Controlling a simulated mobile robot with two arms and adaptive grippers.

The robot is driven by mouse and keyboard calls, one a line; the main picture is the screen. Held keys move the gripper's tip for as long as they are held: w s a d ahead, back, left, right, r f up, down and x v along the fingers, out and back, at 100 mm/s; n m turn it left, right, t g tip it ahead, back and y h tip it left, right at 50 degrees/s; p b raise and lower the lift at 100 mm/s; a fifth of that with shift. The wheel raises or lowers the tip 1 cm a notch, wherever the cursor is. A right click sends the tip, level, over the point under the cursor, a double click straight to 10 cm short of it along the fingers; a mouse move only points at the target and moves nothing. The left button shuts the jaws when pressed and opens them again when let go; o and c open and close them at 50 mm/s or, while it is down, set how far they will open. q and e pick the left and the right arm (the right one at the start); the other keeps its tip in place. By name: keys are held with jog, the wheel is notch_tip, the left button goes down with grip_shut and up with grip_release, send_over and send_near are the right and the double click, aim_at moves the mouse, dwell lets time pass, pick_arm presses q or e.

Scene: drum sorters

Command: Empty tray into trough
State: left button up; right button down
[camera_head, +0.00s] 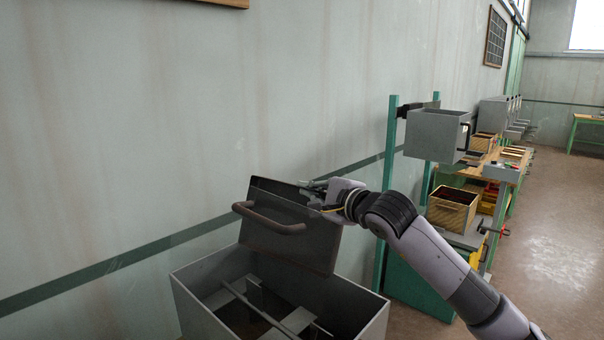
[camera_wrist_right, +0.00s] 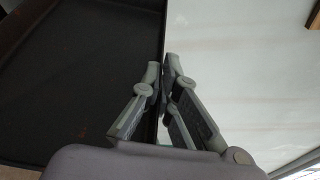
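The dark tray (camera_head: 310,232), with a curved brown handle (camera_head: 270,219), is tipped steeply above the grey box-shaped trough (camera_head: 215,272). Its lower edge is at or just inside the trough opening; whether it touches is unclear. My right gripper (camera_head: 314,189) is at the tray's upper right edge. In the right wrist view, the fingers (camera_wrist_right: 165,72) of this gripper are closed on the thin edge of the tray (camera_wrist_right: 85,75). The tray's visible dark inner face looks bare except for a tiny reddish speck. My left gripper is not in view.
A rod and a flat bar (camera_head: 297,320) cross inside the trough. A pale green wall (camera_head: 200,100) stands close behind. To the right are a green post (camera_head: 388,175), a hanging grey box (camera_head: 435,135) and a wooden crate (camera_head: 450,212). The floor (camera_head: 555,230) at far right is clear.

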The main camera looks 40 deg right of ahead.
jog(key=shift+m, duration=0.4)
jog(key=d+f, duration=0.2)
jog(key=f, duration=0.1)
jog(key=shift+w+f, duration=0.2)
jog(key=shift+f, duration=0.05)
jog(key=w+d+f+m+g+y, duration=0.1)
jog(key=w+d+f+m+y, duration=0.1)
jog(key=d+f+m, duration=0.2)
jog(key=w+d+f+m+g+y, duration=0.2)
jog(key=d+f+m, duration=0.3)
jog(key=d+f, duration=0.4)
jog(key=shift+d+y+b, duration=0.3)
jog(key=shift+d+y, duration=0.3)
jog(key=shift+d, duration=1.25)
jog(key=shift+r, duration=0.1)
jog(key=shift+r+p, duration=0.9)
jog(key=shift+r, duration=1)
